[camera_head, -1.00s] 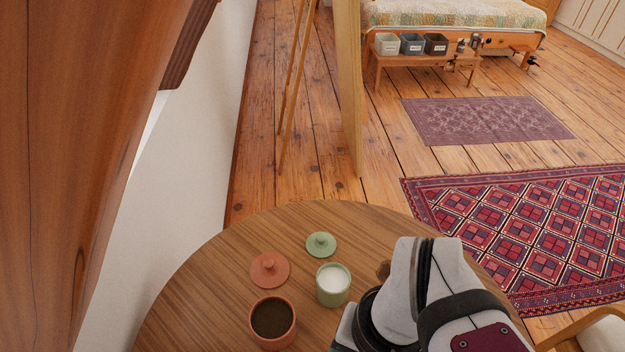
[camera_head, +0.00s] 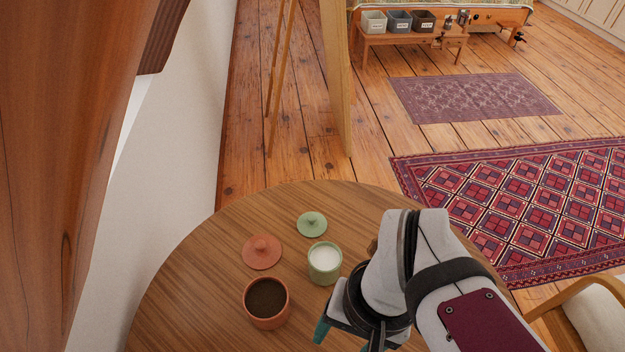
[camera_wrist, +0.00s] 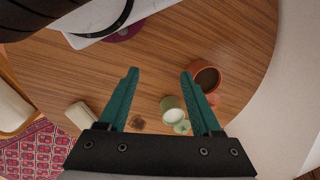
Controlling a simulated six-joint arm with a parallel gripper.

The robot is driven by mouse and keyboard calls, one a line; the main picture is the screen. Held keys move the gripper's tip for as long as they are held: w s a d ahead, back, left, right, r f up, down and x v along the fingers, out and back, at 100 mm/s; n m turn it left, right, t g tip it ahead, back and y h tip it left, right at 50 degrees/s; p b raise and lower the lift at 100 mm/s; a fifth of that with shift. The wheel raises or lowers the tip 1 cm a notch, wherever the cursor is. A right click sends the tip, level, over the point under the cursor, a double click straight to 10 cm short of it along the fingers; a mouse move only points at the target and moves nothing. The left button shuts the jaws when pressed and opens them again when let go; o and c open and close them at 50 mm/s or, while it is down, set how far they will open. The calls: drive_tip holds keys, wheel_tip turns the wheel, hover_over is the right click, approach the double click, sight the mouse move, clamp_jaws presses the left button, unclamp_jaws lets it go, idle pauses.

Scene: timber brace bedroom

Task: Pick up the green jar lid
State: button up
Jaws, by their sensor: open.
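The green jar lid (camera_head: 312,223) lies flat on the round wooden table, knob up, behind the green jar (camera_head: 325,262), which is open with white contents. In the wrist view, the lid (camera_wrist: 182,127) shows partly beyond the green jar (camera_wrist: 172,108), near the right finger. My gripper (camera_head: 348,335) is at the front of the table, to the right of and nearer than the jars, with its arm at the right. In the wrist view, my gripper (camera_wrist: 160,75) has its teal fingers spread wide, with only bare table between the tips. It is apart from the lid.
A terracotta jar (camera_head: 267,302) with dark contents and its terracotta lid (camera_head: 262,251) stand left of the green jar. A small brown object (camera_head: 373,247) is partly hidden behind my arm. The table (camera_head: 205,270) is clear at its left; a chair (camera_head: 590,310) is at right.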

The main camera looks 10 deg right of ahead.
drive_tip(key=w+r+n, duration=0.3)
drive_tip(key=w+n, duration=0.3)
drive_tip(key=w, duration=0.3)
drive_tip(key=n+h, duration=0.2)
drive_tip(key=n, duration=1.6)
hover_over(312, 216)
wheel_tip(312, 216, down, 8)
wheel_tip(312, 216, down, 14)
drive_tip(key=shift+f, duration=0.3)
clamp_jaws()
